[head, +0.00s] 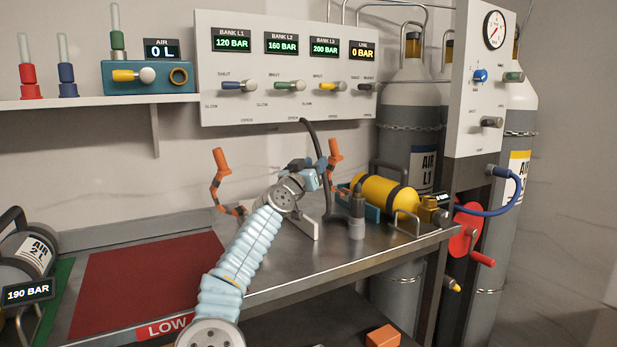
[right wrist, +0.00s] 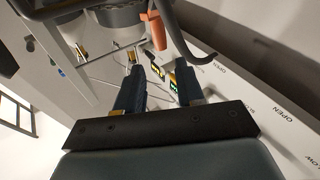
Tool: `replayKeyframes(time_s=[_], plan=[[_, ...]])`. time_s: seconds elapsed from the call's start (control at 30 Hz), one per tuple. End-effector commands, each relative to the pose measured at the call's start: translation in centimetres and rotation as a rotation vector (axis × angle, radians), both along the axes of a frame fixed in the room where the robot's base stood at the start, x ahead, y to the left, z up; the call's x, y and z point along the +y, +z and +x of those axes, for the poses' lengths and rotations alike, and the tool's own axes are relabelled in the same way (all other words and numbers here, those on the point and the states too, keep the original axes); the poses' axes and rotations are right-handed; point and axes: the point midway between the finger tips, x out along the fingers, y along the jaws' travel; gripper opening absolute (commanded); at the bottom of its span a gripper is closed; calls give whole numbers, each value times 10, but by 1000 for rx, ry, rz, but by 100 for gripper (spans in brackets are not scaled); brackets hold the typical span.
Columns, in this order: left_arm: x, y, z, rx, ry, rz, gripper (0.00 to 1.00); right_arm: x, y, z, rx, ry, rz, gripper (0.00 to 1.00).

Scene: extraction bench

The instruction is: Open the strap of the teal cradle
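The teal cradle (head: 372,213) is on the steel bench, partly hidden under a yellow cylinder (head: 385,190) with dark bands. A striped orange-and-black strap (head: 333,172) with an orange end tab stands up at its left; I cannot tell exactly where it joins. A second such strap (head: 216,190) stands further left. My right gripper (head: 316,178) is beside the nearer strap in the head view. In the right wrist view its two fingers (right wrist: 159,85) are apart, with a striped piece (right wrist: 154,64) seen beyond the gap; contact is unclear. My left gripper is out of view.
A dark upright fitting (head: 357,215) stands in front of the cradle. A pale plate (head: 308,228) is beside my right arm. The valve panel (head: 290,100) is behind, and the gauge column (head: 480,110) is at right. The red mat (head: 145,275) is clear.

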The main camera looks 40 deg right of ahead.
Motion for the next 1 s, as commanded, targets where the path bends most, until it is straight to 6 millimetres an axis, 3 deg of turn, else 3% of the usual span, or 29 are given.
replayKeyframes(time_s=[0.1,0.27,1.0], plan=[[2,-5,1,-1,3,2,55,19,-1,-8,-1,0,1,38],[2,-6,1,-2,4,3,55,31,0,-13,-1,-2,0,38],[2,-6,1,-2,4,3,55,33,1,-14,-1,-2,0,38]])
